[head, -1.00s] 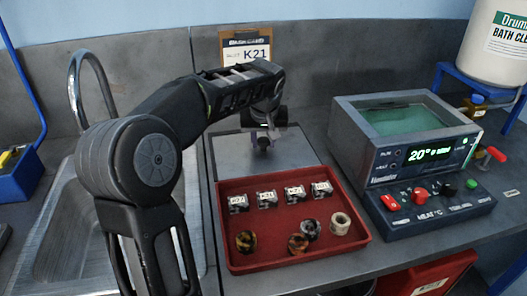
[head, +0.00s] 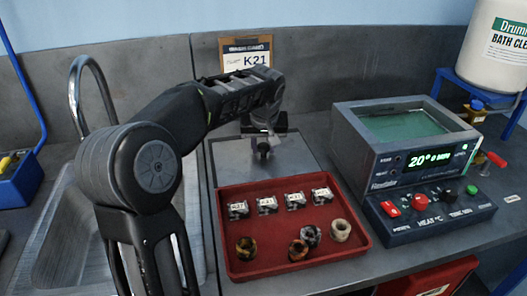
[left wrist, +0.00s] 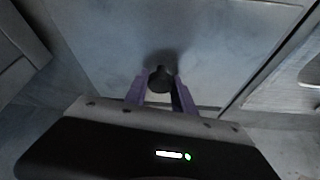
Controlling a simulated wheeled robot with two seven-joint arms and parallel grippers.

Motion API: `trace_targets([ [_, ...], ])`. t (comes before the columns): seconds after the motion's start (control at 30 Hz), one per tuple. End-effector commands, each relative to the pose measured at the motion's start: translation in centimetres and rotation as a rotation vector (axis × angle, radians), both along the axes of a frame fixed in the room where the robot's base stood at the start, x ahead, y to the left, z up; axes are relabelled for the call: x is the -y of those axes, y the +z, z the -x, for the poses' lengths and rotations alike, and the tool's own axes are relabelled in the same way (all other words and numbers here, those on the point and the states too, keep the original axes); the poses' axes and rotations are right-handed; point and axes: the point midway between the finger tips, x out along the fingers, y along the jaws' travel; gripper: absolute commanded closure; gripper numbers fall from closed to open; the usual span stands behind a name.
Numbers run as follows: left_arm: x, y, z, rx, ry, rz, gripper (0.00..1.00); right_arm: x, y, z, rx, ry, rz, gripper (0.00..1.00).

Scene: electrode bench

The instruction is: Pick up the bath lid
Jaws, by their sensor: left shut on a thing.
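The bath lid (head: 295,155) is a flat grey metal plate behind the red tray, with a dark knob (left wrist: 160,78) standing up from it. My left gripper (head: 263,142) is over the plate, shut on the knob. The left wrist view shows the knob between the two purplish fingers (left wrist: 159,92), with the grey plate (left wrist: 110,45) around it. I cannot tell whether the plate is clear of the bench. The heated bath (head: 360,150) stands at the right, open, with greenish liquid (head: 405,126) and a lit green display. My right gripper is not in view.
A red tray (head: 365,240) in front of the lid holds several labelled blocks and several rings. A sink with a tap (head: 75,95) is at the left. A K21 clipboard (head: 246,60) leans at the back. A white drum (head: 495,45) stands behind the bath at right.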

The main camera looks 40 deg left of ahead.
Motion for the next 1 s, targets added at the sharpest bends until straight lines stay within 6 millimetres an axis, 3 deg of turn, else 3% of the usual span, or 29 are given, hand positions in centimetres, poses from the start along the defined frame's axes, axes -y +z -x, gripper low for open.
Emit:
trace_targets([
  [0.17,0.0,1.8,-0.1,0.007,0.0,-0.001,1.0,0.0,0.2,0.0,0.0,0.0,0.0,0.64],
  [0.6,0.0,9.3,-0.1,0.005,0.0,-0.002,1.0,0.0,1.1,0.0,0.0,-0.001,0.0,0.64],
  [1.0,0.0,10.0,0.0,0.003,-0.001,-0.001,1.0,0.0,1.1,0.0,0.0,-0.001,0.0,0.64],
])
